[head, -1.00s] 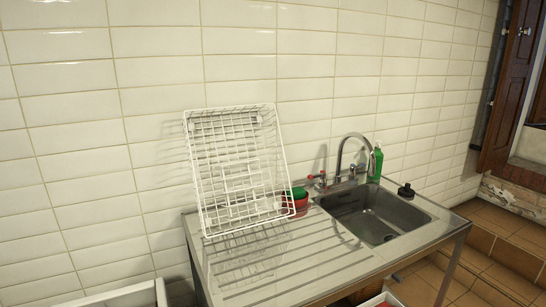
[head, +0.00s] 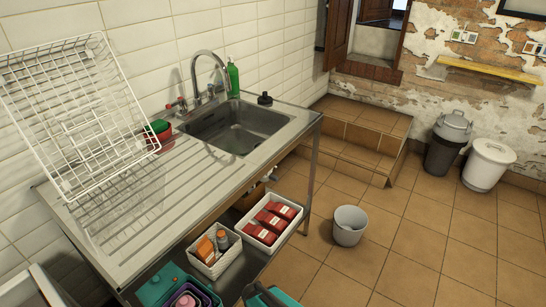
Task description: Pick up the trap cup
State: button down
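A small black cup-like piece (head: 265,98) stands on the counter at the right back corner of the sink in the head view. I cannot tell for sure whether it is the trap cup. The steel sink (head: 238,128) is set in a metal draining counter (head: 150,190). Under the sink, part of the plumbing (head: 272,174) shows, mostly hidden by the counter edge. My gripper is not in view.
A white wire rack (head: 85,115) leans on the draining board. Below are a white tray of red packs (head: 272,220), a white basket (head: 215,262) and a teal box (head: 165,285). A grey bucket (head: 349,225) stands on the tiled floor, which is open to the right.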

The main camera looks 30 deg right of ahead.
aim_at(270, 176)
jog(key=u, duration=0.55)
jog(key=k, duration=0.2)
jog(key=z, duration=3.05)
jog(key=i, duration=2.3)
jog(key=z, duration=0.05)
